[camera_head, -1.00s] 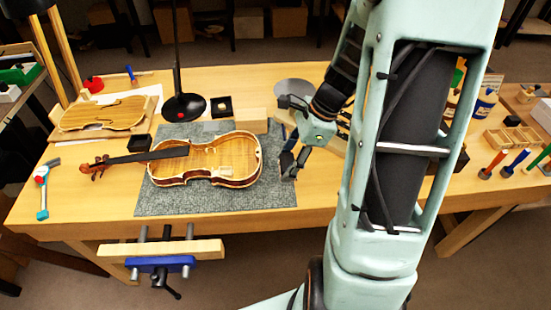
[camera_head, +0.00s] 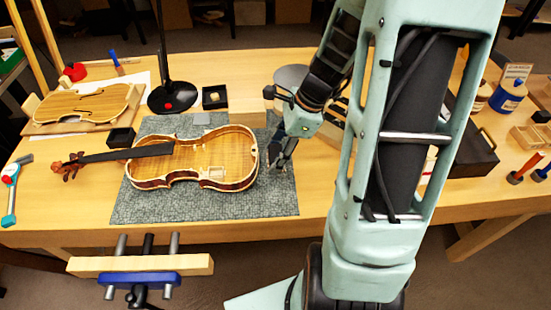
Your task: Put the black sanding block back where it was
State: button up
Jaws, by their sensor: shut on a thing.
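My gripper (camera_head: 282,162) is over the right part of the grey mat (camera_head: 145,208), just right of the violin body (camera_head: 200,166). It is shut on a small dark thing (camera_head: 274,153), which I take to be the black sanding block. Fingers and arm hide much of it, and I cannot tell whether it touches the mat. The violin lies on the mat with its neck to the left and its top off.
A lamp base (camera_head: 173,97) and a small black box (camera_head: 215,97) stand behind the mat. An open black box (camera_head: 121,138) is close to the violin's neck. A vise (camera_head: 140,277) is at the front edge. My arm hides the right middle of the bench.

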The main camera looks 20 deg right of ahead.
jog(key=shift+w+f+b, duration=0.15)
jog(key=shift+f+b, duration=0.6)
jog(key=shift+f, duration=0.2)
jog(key=shift+w+f+b, duration=0.15)
jog(key=shift+f+b, duration=0.6)
jog(key=shift+f, duration=0.15)
jog(key=shift+f, duration=0.2)
jog(key=o, duration=1.2)
jog(key=shift+d+r, duration=0.15)
jog(key=shift+r, duration=0.35)
jog(key=p+v, duration=0.2)
jog(key=v, duration=0.9)
jog(key=shift+r, duration=0.2)
